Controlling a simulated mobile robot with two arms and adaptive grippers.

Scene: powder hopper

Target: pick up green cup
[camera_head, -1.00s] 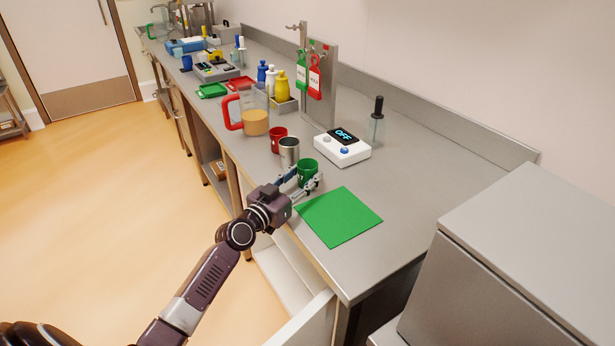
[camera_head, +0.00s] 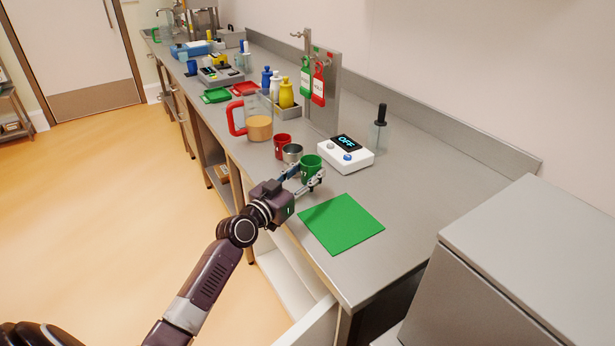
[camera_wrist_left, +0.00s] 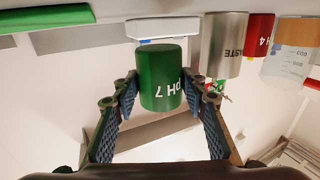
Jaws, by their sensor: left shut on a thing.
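The green cup (camera_head: 311,168) is held at the fingertips of my left gripper (camera_head: 305,182). It appears raised a little above the steel counter, behind the green mat. In the left wrist view the green cup (camera_wrist_left: 160,80) carries the label "pH 7", upside down in the picture. The left gripper's fingers (camera_wrist_left: 158,98) stand on both sides of it, shut on it. The cup looks roughly upright. My right gripper is not in view.
A steel cup (camera_head: 292,154), partly hidden, and a red cup (camera_head: 282,144) stand close behind the green cup. A white scale (camera_head: 345,154) reading "OFF" is to the right. The green mat (camera_head: 342,224) is bare. A red-handled pitcher (camera_head: 258,128) stands farther back.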

